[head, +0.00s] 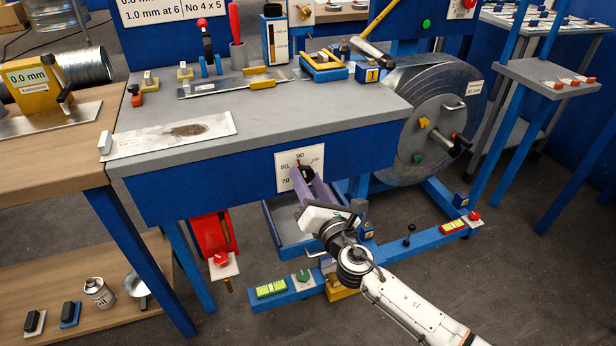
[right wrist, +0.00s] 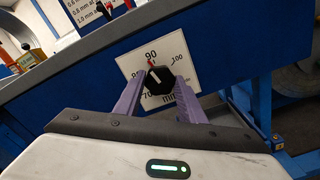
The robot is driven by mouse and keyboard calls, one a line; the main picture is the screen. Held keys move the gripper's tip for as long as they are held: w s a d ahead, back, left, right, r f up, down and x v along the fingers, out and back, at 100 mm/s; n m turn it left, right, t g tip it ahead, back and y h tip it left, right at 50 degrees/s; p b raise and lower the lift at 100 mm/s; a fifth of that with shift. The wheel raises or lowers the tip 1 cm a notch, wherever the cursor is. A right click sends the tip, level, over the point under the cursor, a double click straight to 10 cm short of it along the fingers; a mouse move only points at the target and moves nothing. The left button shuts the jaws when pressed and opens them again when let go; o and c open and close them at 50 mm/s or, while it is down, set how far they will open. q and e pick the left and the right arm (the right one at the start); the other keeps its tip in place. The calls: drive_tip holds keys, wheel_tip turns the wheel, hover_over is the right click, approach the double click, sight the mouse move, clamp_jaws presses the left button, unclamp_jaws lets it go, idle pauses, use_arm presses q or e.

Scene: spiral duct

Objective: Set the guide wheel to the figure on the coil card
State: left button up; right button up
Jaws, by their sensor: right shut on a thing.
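The guide wheel is a black knob (right wrist: 160,80) on a white dial plate (head: 312,158) on the bench's blue front. The plate shows 70, 80, 90 and 100 in the right wrist view. A small red mark sits just below 90, and a pale line on the knob points up and slightly left. My right gripper (head: 304,178) has its purple fingers on both sides of the knob and is shut on it. A white coil card (head: 474,88) is on the large metal coil (head: 405,140); its figure is too small to read. My left gripper is out of view.
The grey bench top (head: 330,112) carries tools and a steel sheet (head: 175,135). An open blue drawer (head: 285,232) is below the dial. A blue floor frame (head: 290,293) with green and red controls stands around my right arm. A red device (head: 212,238) hangs left.

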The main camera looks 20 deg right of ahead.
drive_tip(key=n+p, duration=0.1)
drive_tip(key=n, duration=0.2)
drive_tip(key=shift+r, duration=0.15)
drive_tip(key=n+p, duration=0.1)
drive_tip(key=n, duration=0.1)
drive_tip(key=shift+n, duration=0.3)
drive_tip(key=n+p, duration=0.1)
drive_tip(key=n, duration=0.1)
drive_tip(key=shift+n+p, duration=0.3)
drive_tip(key=shift+p, duration=0.05)
drive_tip(key=shift+n, duration=0.4)
drive_tip(key=o, duration=1)
drive_tip(key=shift+o, duration=0.2)
drive_tip(key=shift+s+p, duration=0.15)
drive_tip(key=shift+p, duration=0.15)
